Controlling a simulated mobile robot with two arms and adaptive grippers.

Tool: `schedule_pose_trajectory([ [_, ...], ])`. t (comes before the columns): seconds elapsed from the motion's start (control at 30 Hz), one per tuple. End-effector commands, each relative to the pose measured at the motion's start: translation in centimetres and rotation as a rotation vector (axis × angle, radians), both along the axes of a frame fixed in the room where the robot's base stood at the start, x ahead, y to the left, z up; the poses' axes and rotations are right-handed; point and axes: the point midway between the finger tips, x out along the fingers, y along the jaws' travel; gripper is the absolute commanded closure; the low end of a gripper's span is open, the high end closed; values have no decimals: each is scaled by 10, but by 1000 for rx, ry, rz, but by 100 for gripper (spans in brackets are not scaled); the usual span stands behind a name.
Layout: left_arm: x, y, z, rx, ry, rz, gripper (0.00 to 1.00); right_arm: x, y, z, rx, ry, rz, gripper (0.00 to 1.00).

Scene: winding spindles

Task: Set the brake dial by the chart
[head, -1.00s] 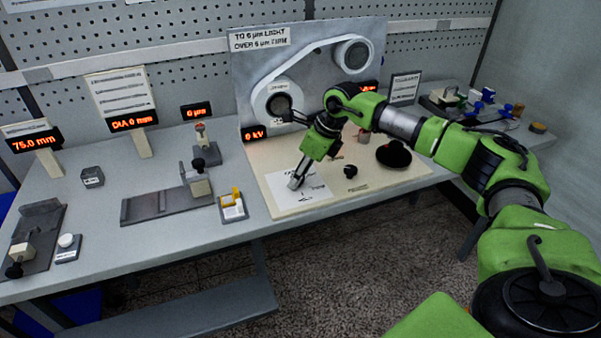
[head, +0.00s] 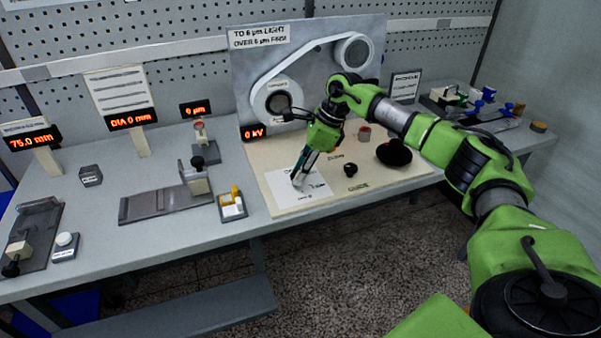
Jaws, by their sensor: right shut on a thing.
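The chart sign (head: 260,38) on the grey back panel reads "TO 6 µm LIGHT, OVER 6 µm FIRM". A red readout (head: 195,109) to its left appears to show 0 µm. The white dial card (head: 284,183) lies on the cream board, with small dark marks that I cannot read. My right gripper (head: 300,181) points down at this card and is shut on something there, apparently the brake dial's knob. The fingers hide the knob, so its setting cannot be read. My left gripper is not in view.
A black knob (head: 350,170) and a dark round piece (head: 393,153) sit on the cream board (head: 262,158) right of the gripper. A belt loops round two spools on the panel. Gauges and a yellow-topped holder (head: 232,206) stand on the left bench.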

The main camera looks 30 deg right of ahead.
Motion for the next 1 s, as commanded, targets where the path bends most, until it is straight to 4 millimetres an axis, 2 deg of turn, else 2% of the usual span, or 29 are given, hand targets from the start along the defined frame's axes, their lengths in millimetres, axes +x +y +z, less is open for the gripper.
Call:
schedule_pose_trajectory([
  [0.5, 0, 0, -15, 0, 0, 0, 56, 5, -1, 0, 2, -2, 452, 94],
  [0.73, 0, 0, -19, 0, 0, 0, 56, 6, -1, 0, 1, -2, 582, 94],
  [1.0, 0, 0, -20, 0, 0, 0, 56, 6, -1, 1, -1, -2, 653, 94],
])
